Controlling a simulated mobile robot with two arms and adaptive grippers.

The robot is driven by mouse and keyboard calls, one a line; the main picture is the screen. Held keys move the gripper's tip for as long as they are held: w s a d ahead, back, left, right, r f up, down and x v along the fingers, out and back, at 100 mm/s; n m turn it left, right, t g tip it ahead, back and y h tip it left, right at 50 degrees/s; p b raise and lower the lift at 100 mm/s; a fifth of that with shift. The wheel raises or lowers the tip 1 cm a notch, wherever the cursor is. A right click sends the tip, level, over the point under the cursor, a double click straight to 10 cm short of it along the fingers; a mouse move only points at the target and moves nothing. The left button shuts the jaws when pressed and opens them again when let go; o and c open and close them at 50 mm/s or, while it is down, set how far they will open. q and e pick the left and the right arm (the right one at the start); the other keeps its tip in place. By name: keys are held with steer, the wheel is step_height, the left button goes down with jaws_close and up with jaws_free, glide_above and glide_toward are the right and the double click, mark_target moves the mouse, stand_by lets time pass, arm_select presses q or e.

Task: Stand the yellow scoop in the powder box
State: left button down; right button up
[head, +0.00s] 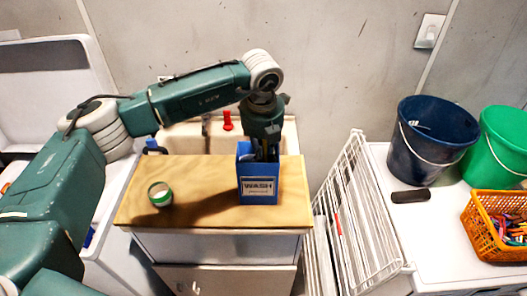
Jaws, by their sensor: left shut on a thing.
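The powder box (259,188) is blue with a white WASH label and stands upright at the right part of the wooden counter top. My left gripper (265,154) points down at the box's open top, its fingertips at or inside the mouth. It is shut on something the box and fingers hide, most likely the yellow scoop. No yellow of the scoop shows anywhere, so its tilt and depth in the box cannot be told. My right gripper is out of view.
A green-rimmed round tin (160,194) stands on the wooden counter (205,172) to the left. A white drying rack (357,215) is at the right. Beyond it are a dark blue bucket (430,135), a green bucket (497,145) and an orange basket (488,238) of pegs.

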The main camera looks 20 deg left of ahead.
arm_select(q)
steer(key=shift+f, duration=0.15)
steer(key=shift+f+b, duration=0.25)
steer(key=shift+b, duration=0.1)
steer(key=c, duration=2)
jaws_free()
steer(key=shift+r, duration=0.1)
steer(key=shift+r+p, duration=0.3)
steer(key=shift+p, duration=0.1)
steer(key=r+b, duration=0.1)
steer(key=r, duration=0.3)
steer(key=s+r+b, duration=0.1)
steer(key=r+b, duration=0.1)
steer(key=r, duration=0.1)
steer(key=r+b, duration=0.2)
steer(key=r, duration=0.2)
steer(key=shift+s+d+r, duration=0.1)
steer(key=shift+s+r, duration=0.15)
steer(key=shift+r, duration=0.1)
